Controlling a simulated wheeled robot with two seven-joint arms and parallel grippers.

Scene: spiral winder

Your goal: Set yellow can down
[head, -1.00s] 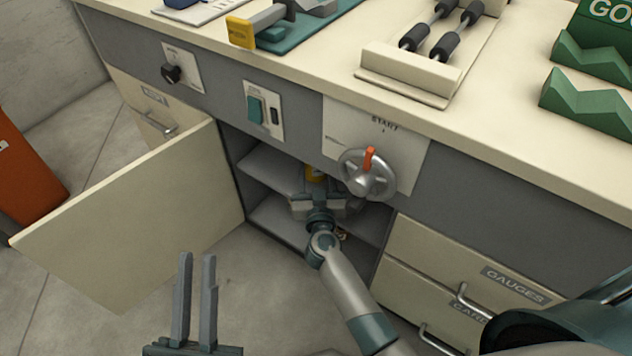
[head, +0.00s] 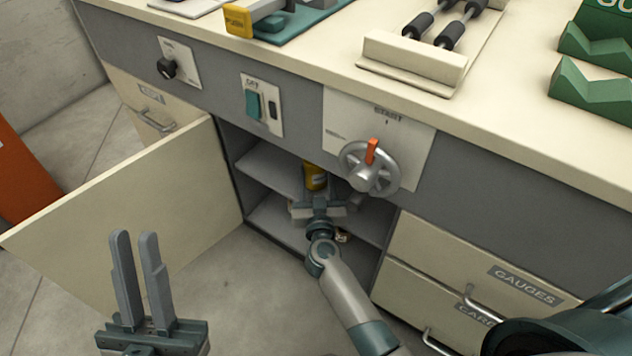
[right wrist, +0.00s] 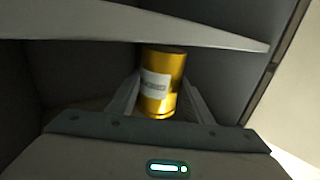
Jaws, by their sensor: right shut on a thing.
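The yellow can (head: 315,178) is inside the open cabinet, beyond my right gripper (head: 318,202). In the right wrist view, the can (right wrist: 162,85) stands roughly upright, with a pale label, between the two fingers of my right gripper (right wrist: 160,95), which is shut on it. Its lower end is near the surface below; I cannot tell whether it touches. My left gripper (head: 134,238) is empty, its fingers parallel with a narrow gap, in front of the open door.
The cabinet door (head: 120,220) stands open on the left. A shelf (right wrist: 150,25) lies close above the can in the right wrist view. A handwheel (head: 368,168) juts out to the right of the opening. Drawers with handles (head: 480,300) are at the lower right.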

